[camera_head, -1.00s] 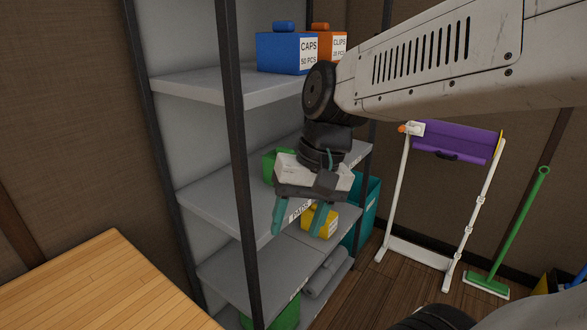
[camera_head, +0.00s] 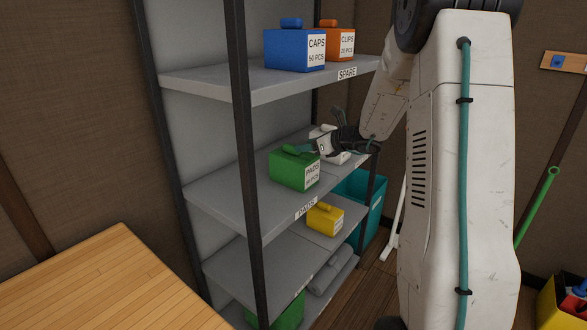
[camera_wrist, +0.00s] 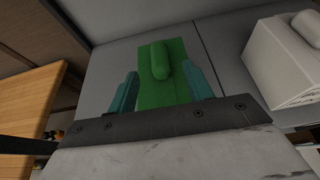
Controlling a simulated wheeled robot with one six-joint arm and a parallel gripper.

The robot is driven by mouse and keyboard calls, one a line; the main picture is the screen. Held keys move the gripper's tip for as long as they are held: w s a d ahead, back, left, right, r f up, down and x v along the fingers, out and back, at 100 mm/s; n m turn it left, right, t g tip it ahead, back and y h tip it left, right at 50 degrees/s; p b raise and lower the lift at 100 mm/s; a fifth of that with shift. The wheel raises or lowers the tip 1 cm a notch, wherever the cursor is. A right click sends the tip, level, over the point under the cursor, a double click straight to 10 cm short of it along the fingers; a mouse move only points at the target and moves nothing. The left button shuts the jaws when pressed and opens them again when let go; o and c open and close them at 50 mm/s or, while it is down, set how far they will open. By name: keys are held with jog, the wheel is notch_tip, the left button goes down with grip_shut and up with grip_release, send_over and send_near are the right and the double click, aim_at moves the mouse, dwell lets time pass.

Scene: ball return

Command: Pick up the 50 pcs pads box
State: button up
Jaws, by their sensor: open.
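The green pads box (camera_head: 294,172) sits on the middle shelf in the head view, its white label reading PADS with a count too small to read surely. It has a green bar handle on top. My gripper (camera_head: 306,149) is at the box's top, coming from the right. In the wrist view the green box (camera_wrist: 177,91) lies between and beyond my two teal fingers, and its handle (camera_wrist: 160,62) runs lengthwise between them. My gripper (camera_wrist: 160,88) is open, with a finger on each side of the handle. I cannot tell whether the fingers touch the box.
A white box (camera_wrist: 283,65) stands right of the green box in the wrist view. A blue CAPS box (camera_head: 294,50) and an orange CLIPS box (camera_head: 341,44) stand on the shelf above. A yellow box (camera_head: 325,219) is below. A dark shelf post (camera_head: 246,150) stands at left.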

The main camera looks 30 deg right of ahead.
jog(key=x, duration=0.6)
jog(key=shift+w+a+f, duration=0.1)
jog(key=shift+w+f, duration=0.1)
jog(key=shift+f, duration=0.15)
grip_shut()
